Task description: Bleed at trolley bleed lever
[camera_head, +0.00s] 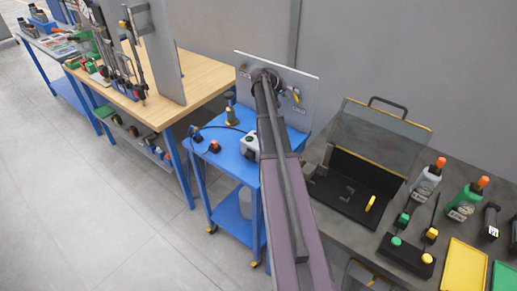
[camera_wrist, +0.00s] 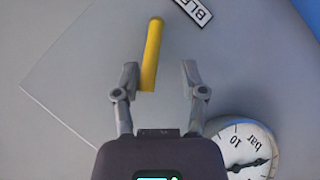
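The yellow bleed lever (camera_wrist: 152,52) stands out from a grey panel (camera_wrist: 75,70) in the wrist view, near a partly cut-off label (camera_wrist: 196,9) starting "BLE". My gripper (camera_wrist: 160,76) is open, and the lever's lower end shows between its fingertips, nearer the left one. I cannot tell whether a finger touches it. A round pressure gauge (camera_wrist: 243,150) marked "bar" is at the lower right. In the head view the lever (camera_head: 296,96) is small on the upright panel (camera_head: 302,112) of the blue trolley (camera_head: 225,158). My arm hides part of the panel.
A wooden-topped bench (camera_head: 200,75) with an upright board is left of the trolley. On the right, a grey bench carries a black case (camera_head: 345,190) with a raised clear lid, bottles (camera_head: 425,182) and a yellow tray (camera_head: 463,265). The floor (camera_head: 100,210) at front left is clear.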

